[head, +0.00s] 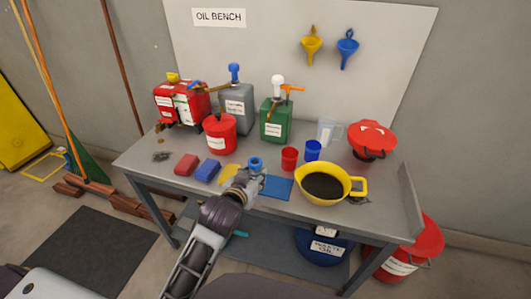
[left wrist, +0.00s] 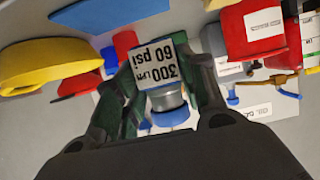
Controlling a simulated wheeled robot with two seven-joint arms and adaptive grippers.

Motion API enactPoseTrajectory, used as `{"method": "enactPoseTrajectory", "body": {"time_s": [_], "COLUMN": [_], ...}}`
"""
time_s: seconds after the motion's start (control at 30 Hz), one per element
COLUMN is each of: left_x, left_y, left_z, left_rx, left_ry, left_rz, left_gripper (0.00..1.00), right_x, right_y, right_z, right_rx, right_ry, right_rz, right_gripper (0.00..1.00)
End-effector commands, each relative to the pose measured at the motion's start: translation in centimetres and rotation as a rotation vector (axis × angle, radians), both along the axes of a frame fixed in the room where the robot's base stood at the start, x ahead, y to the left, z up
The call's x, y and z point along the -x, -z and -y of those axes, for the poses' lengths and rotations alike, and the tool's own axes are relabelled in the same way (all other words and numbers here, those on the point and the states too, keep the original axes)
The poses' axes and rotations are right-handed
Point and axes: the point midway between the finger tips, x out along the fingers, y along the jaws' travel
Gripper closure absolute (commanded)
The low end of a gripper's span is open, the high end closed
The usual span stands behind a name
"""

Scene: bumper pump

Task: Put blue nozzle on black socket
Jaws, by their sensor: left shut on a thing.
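My left gripper (head: 246,181) is over the front middle of the bench. It is shut on a small grey piece with a blue end (head: 255,163), which looks like the blue nozzle. In the left wrist view the gripper (left wrist: 160,70) has one finger on each side of this nozzle (left wrist: 170,115). A white label on it reads 300 and 60 psi. The blue end points up in the head view. I cannot make out a black socket for certain; a red can (head: 221,136) has a dark stub on top. My right gripper is not in view.
Red (head: 186,165) and blue (head: 207,170) blocks lie front left.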

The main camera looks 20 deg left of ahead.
Motion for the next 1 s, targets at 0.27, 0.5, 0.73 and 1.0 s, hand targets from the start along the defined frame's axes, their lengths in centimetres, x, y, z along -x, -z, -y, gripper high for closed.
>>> {"method": "enactPoseTrajectory", "body": {"time_s": [0.27, 0.5, 0.73, 1.0], "left_x": [-2.3, -4.6, -6.9, -9.6], "left_y": [-0.2, -0.2, -0.2, -0.1], "left_z": [0.1, 0.2, 0.3, 0.3], "left_rx": [0.001, 0.0, 0.001, 0.0], "left_ry": [0.0, 0.0, 0.0, 0.0], "left_rz": [0.004, 0.003, 0.003, 0.003], "left_gripper": [0.9, 0.9, 0.9, 0.9], "right_x": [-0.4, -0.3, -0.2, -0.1], "right_y": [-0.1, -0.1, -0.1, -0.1], "right_z": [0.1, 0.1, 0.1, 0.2], "right_rx": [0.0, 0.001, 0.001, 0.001], "right_ry": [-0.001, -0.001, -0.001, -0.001], "right_rz": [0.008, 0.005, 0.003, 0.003], "right_gripper": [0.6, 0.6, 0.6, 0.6]}}
